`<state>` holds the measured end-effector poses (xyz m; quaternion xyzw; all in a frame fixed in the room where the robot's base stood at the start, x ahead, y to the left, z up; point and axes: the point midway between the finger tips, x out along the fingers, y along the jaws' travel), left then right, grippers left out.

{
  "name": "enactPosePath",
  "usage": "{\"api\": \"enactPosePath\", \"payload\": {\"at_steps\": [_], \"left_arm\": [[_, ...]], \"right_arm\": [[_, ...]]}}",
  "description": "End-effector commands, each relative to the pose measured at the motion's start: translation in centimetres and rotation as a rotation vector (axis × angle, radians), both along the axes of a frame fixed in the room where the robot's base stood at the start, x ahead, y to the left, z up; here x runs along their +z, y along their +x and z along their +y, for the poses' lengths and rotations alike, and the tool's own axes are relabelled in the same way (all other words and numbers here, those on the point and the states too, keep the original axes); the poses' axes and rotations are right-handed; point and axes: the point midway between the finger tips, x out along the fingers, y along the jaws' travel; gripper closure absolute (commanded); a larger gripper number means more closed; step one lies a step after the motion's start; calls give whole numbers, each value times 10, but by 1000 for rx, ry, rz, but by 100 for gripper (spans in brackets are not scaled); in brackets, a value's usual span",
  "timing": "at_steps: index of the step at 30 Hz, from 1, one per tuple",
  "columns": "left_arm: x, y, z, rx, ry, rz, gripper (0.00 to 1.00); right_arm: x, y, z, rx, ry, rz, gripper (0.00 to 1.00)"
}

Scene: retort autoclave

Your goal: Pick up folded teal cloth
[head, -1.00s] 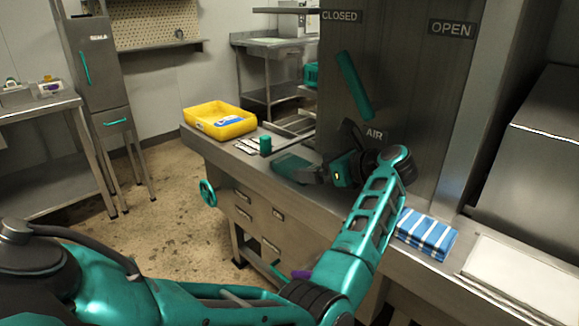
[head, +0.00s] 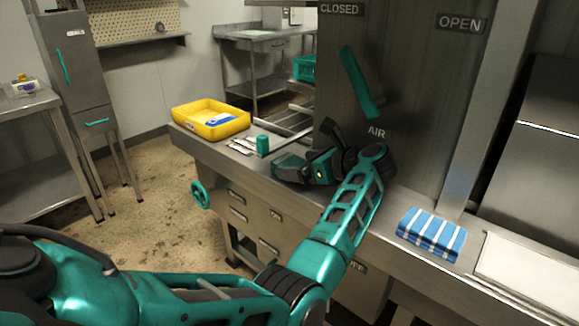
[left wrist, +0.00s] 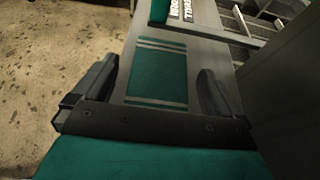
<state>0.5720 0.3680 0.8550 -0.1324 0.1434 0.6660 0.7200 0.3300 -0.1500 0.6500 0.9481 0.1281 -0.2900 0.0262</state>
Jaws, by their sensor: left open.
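The folded teal cloth (head: 285,160) lies flat on the steel counter, partly hidden by my left gripper in the head view. In the left wrist view, the teal cloth (left wrist: 158,78) shows pale stripes near its two ends. My left gripper (head: 298,172) is at the cloth's right side in the head view. In the left wrist view, its two fingers (left wrist: 158,88) are open and spread on either side of the cloth, with nothing held. Whether the fingers touch the counter, I cannot tell. My right gripper is not in view.
A small teal block (head: 263,145) and white cards (head: 243,146) lie beyond the cloth. A yellow tray (head: 211,133) stands at the counter's far left. A blue-and-white striped cloth (head: 432,234) lies at right. A tall steel panel (head: 420,90) rises behind my gripper.

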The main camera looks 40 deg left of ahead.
Motion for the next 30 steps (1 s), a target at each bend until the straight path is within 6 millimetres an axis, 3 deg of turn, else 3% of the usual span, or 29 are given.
{"api": "enactPosePath", "payload": {"at_steps": [8, 25, 30], "left_arm": [[-1, 0, 0, 0, -1, 0, 2], [-1, 0, 0, 0, -1, 0, 57], [-1, 0, 0, -1, -1, 0, 57]], "right_arm": [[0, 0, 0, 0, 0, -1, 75], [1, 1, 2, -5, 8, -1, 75], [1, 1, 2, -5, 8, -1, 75]]}}
